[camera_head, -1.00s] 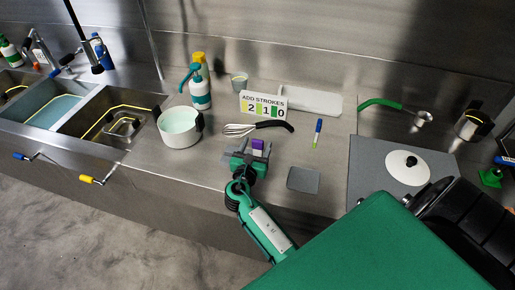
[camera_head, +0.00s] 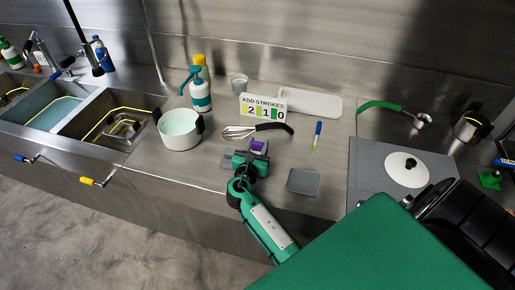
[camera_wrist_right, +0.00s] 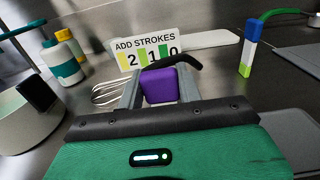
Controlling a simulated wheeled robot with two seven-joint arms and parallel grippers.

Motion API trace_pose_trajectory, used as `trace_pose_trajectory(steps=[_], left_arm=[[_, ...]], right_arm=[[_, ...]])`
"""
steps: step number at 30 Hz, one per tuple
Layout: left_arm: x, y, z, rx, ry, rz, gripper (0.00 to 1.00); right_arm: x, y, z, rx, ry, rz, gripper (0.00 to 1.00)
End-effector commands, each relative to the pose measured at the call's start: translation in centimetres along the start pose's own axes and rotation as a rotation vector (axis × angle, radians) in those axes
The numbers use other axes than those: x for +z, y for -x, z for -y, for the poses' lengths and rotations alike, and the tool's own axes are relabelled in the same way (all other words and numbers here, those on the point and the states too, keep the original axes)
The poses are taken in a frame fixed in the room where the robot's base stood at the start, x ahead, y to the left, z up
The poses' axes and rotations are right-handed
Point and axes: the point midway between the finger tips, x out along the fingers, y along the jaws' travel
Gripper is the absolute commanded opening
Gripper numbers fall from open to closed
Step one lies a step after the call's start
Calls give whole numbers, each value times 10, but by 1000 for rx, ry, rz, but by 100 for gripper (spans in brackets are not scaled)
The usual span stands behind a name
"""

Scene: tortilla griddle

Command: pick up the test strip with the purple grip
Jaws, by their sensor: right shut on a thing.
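The purple grip (camera_wrist_right: 160,86) of the test strip shows between the two fingers of my right gripper (camera_wrist_right: 158,92) in the right wrist view. In the head view the purple grip (camera_head: 257,146) sits at the tip of my right gripper (camera_head: 257,149), over the steel counter. The gripper is shut on the grip. The strip below the grip is hidden by the gripper. I cannot tell whether it still touches the counter. My left gripper is not in view.
A whisk (camera_head: 262,129) with a black handle lies just behind, before the "ADD STROKES 2 1 0" sign (camera_head: 263,107). A white pot (camera_head: 180,128) stands left. A grey square pad (camera_head: 303,181) lies right, and a blue-and-green stick (camera_head: 317,135) is behind it.

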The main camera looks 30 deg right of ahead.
Motion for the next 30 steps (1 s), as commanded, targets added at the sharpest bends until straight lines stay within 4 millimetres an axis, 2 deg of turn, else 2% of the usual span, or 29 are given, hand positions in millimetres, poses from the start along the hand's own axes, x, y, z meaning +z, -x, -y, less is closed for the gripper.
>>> trace_pose_trajectory(steps=[5,8,18,21,27,30], left_arm=[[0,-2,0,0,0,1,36],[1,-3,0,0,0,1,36],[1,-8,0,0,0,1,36],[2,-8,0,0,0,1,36],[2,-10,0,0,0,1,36],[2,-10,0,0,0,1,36]], right_arm=[[19,0,0,0,-4,1,13],[38,0,0,0,-7,2,13],[134,0,0,0,-8,5,13],[157,0,0,-1,-7,3,13],[188,0,0,0,-3,2,13],[194,0,0,0,-2,0,13]])
